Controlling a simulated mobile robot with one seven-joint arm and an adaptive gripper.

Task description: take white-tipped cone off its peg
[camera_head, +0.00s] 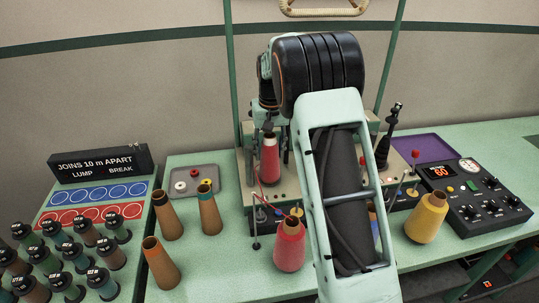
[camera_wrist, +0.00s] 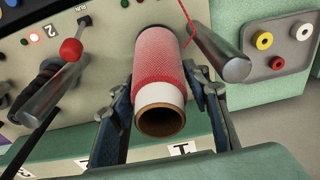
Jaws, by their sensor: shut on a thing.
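The white-tipped cone (camera_wrist: 160,72) is red with a white band near its brown, open tube end, which faces the wrist camera. My gripper (camera_wrist: 165,102) is shut on it, with one finger on each side near the white band. In the head view the cone (camera_head: 269,162) hangs or stands roughly upright under my gripper (camera_head: 268,138), over the beige machine top. Its peg is hidden, so I cannot tell whether the cone still sits on it.
Metal posts stand left (camera_wrist: 48,100) and right (camera_wrist: 222,55) of the cone. A red-knobbed lever (camera_wrist: 72,50) is close on the left. A red cone (camera_head: 290,245), a yellow cone (camera_head: 427,218) and empty tubes (camera_head: 168,215) stand on the green table. A grey tray (camera_head: 180,173) holds small rings.

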